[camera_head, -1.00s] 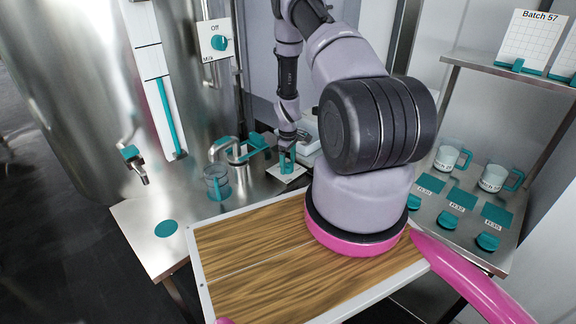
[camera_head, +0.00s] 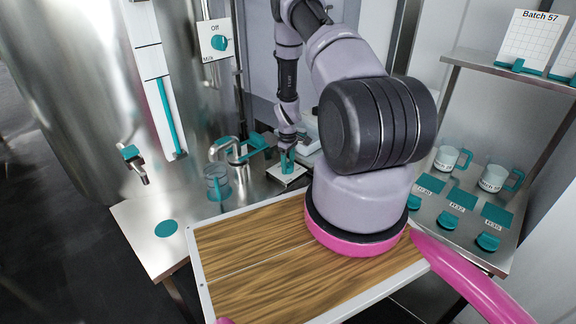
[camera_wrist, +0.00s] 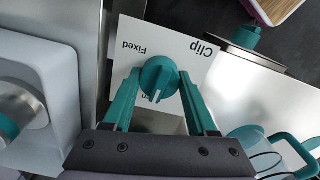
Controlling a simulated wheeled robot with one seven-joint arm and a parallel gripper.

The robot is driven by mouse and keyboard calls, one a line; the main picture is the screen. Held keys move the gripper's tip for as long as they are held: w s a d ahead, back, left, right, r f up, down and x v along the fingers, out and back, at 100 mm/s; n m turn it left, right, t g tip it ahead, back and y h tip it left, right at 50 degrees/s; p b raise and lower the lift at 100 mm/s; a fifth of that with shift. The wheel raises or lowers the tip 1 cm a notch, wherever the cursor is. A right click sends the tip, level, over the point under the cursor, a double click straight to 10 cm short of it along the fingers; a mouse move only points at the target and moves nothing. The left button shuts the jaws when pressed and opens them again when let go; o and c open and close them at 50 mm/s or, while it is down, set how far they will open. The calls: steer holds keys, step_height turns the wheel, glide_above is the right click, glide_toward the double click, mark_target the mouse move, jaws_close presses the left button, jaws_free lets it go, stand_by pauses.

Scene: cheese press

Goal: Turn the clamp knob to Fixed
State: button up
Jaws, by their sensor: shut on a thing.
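The teal clamp knob (camera_wrist: 158,78) sits on a white plate (camera_wrist: 190,60) printed "Clip" and "Fixed", upside down in the wrist view. "Fixed" is up and left of the knob. A second label below the knob is mostly covered and I cannot read it fully. The knob's white mark points down in the wrist view, towards my gripper's base and not at "Fixed". My gripper (camera_wrist: 159,74) is shut on the knob, one teal finger on each side. In the head view my gripper (camera_head: 287,161) is at the small white plate (camera_head: 285,177); the knob is hidden there.
A clear cup with teal parts (camera_head: 217,183) and a bent metal pipe (camera_head: 228,147) stand left of my gripper. A wood-topped board (camera_head: 255,260) lies in front. Mugs (camera_head: 447,158) stand on the right shelf. A grey-white machine (camera_wrist: 40,100) is close on the left in the wrist view.

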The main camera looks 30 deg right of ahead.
mark_target(288, 163)
steer(key=m, duration=0.5)
steer(key=shift+m, duration=0.4)
steer(key=m, duration=1.1)
steer(key=shift+a+m, duration=0.1)
steer(key=shift+m, duration=0.3)
steer(key=m, duration=0.5)
steer(key=shift+m, duration=0.3)
steer(key=o, duration=1.4)
steer(key=shift+c, duration=0.2)
step_height(288, 163, up, 11)
